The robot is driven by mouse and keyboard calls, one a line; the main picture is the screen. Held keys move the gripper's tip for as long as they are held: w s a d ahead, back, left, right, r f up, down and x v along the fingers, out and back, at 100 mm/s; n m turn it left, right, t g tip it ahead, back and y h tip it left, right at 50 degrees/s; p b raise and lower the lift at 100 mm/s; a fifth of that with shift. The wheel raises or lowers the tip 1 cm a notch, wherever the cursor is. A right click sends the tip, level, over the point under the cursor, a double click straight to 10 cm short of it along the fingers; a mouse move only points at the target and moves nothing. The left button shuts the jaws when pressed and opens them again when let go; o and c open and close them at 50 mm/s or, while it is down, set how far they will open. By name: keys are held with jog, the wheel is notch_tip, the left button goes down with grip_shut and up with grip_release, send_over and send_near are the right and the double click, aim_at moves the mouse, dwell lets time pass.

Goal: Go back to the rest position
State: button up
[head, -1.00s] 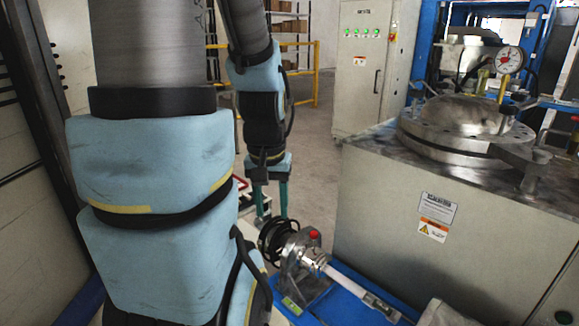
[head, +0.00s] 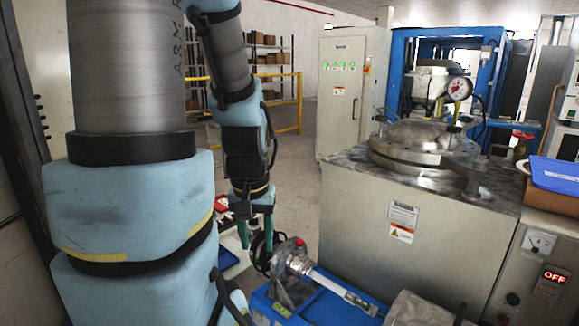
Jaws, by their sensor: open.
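My gripper (head: 257,231) hangs down at the end of my arm, with two green fingers spread apart. Between and just behind the fingers is a black round handwheel or coil (head: 262,252) on a metal fitting, and I cannot tell whether the fingers touch it. The fitting (head: 292,262) has a red knob (head: 299,241) and a pale rod running to the lower right, on a blue base (head: 268,308). My arm's upper links fill the left of the view.
A grey machine cabinet (head: 345,228) with a domed metal lid (head: 418,137) and pressure gauge (head: 459,89) stands at right. A control panel with an OFF display (head: 550,283) is at lower right. A white cabinet (head: 341,80), yellow railing (head: 288,102) and shelves stand behind. Open floor lies between.

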notch_tip(320, 180, up, 19)
jog(key=p, duration=1.8)
jog(key=shift+p, duration=0.35)
jog(key=shift+r, duration=0.1)
